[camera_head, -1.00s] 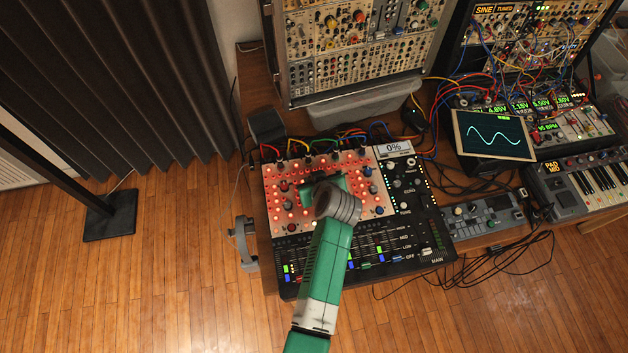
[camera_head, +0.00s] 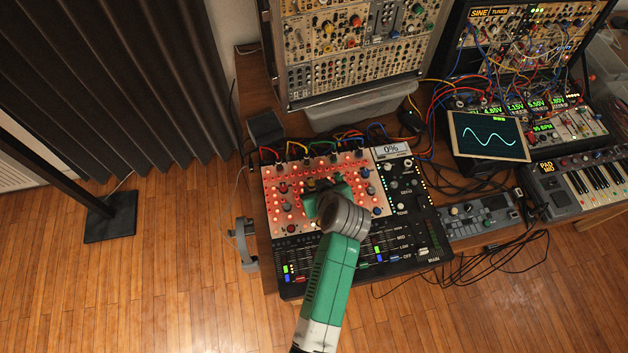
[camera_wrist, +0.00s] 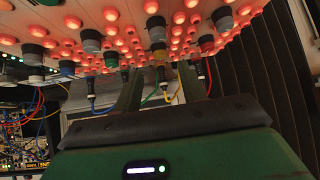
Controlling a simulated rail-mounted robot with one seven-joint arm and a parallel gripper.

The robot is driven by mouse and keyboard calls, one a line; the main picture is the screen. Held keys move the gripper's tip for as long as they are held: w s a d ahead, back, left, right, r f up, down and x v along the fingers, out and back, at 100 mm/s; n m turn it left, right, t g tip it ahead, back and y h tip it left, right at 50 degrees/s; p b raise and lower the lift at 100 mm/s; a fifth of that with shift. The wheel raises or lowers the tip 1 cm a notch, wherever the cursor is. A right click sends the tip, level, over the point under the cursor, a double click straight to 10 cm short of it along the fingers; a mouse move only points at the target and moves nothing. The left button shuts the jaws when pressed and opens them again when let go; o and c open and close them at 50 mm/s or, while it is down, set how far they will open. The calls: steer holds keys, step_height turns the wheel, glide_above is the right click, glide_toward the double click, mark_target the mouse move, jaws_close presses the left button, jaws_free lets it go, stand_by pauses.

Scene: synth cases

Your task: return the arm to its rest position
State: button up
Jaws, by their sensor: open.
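My green arm reaches in from the bottom of the head view. My gripper (camera_head: 318,188) is over the red-lit knob panel (camera_head: 283,172) of the mixer. In the wrist view my gripper (camera_wrist: 160,78) shows two dark fingers spread apart, with nothing held between them. Knobs, red lights and cable plugs of the panel fill the upper part of that view, close to the fingers. I cannot tell whether a finger touches the panel.
The fader section (camera_head: 300,262) lies in front of the knob panel. A modular rack (camera_head: 350,50) stands behind. A sine-wave screen (camera_head: 488,137) and a small keyboard (camera_head: 590,185) are at right. Patch cables hang behind the panel. Wooden floor (camera_head: 180,270) is open at left.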

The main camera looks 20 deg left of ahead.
steer(key=shift+v, duration=1.1)
steer(key=w+d+r+m+t+h, duration=0.1)
steer(key=w+d+r+t, duration=0.15)
steer(key=r, duration=0.75)
steer(key=w+d+r+m+t, duration=0.1)
steer(key=r+t, duration=0.2)
steer(key=r, duration=0.7)
steer(key=w+d+r+m+t+h, duration=0.1)
steer(key=d+r+t, duration=0.15)
steer(key=r, duration=0.75)
steer(key=s+d+r+m+t+h, duration=0.15)
steer(key=s+d+r+t, duration=0.35)
steer(key=r, duration=0.6)
steer(key=s+r+m+t+h+p, duration=0.1)
steer(key=s+r+m+t, duration=0.1)
steer(key=s+r, duration=0.65)
steer(key=s+d+r+m+t+h, duration=0.25)
steer(key=s+r+t, duration=0.2)
steer(key=r, duration=0.75)
step_height(320, 180, up, 24)
steer(key=g+y+p, duration=0.1)
steer(key=p, duration=2.3)
steer(key=shift+w+a+r+n+p, duration=0.15)
steer(key=shift+w+n+p, duration=0.1)
steer(key=shift+n+p, duration=0.1)
